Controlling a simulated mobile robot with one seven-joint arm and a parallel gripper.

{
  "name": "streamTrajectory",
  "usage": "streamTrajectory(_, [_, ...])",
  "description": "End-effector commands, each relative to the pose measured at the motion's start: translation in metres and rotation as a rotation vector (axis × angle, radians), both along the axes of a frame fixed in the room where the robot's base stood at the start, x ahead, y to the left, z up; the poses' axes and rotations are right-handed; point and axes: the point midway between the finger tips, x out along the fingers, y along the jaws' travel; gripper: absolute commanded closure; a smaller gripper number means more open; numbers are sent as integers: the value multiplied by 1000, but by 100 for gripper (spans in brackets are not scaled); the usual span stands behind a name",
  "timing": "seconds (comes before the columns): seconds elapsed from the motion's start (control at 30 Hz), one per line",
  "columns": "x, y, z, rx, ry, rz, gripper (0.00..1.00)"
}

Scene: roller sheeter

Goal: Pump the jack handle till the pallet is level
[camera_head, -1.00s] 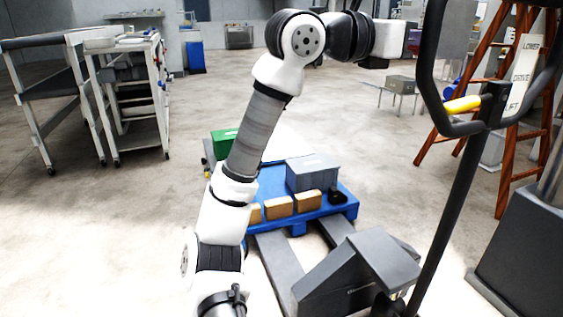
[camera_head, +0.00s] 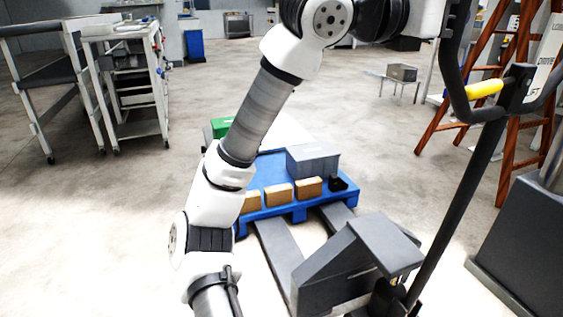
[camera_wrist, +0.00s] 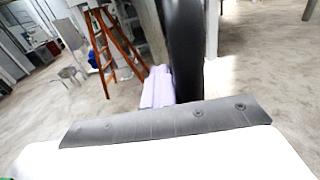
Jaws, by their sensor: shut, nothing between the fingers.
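The black jack handle (camera_head: 473,180) rises from the grey pump body (camera_head: 345,270) at lower right. It leans right and ends in a loop grip with a yellow lever (camera_head: 485,88). The blue pallet (camera_head: 300,210) sits on the grey forks at centre; I cannot tell its exact tilt. My arm reaches to the top right beside the loop, its end partly cut off by the frame. In the wrist view, my gripper's pale fingers (camera_wrist: 158,88) are together and empty, close to the left of a thick black bar (camera_wrist: 186,50), seemingly the handle; contact is unclear.
The pallet carries a grey box (camera_head: 313,161), several tan boxes, a green box (camera_head: 221,127) and a small black item. An orange ladder (camera_head: 500,110) and a dark grey machine (camera_head: 525,250) stand at right. White carts (camera_head: 125,85) stand at left.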

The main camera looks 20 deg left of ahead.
Motion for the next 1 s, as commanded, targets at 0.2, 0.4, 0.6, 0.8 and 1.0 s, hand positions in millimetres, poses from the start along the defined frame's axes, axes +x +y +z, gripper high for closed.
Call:
streamTrajectory(0.2, [-1,-2,1,-1,-1,-2,100])
streamTrajectory(0.4, [-14,-11,-2,3,-5,-2,100])
streamTrajectory(0.6, [-42,-31,-4,3,-5,-3,100])
streamTrajectory(0.8, [-49,-35,-2,0,-1,-3,100])
streamTrajectory(1.0, [-49,-36,-2,0,-1,-3,100])
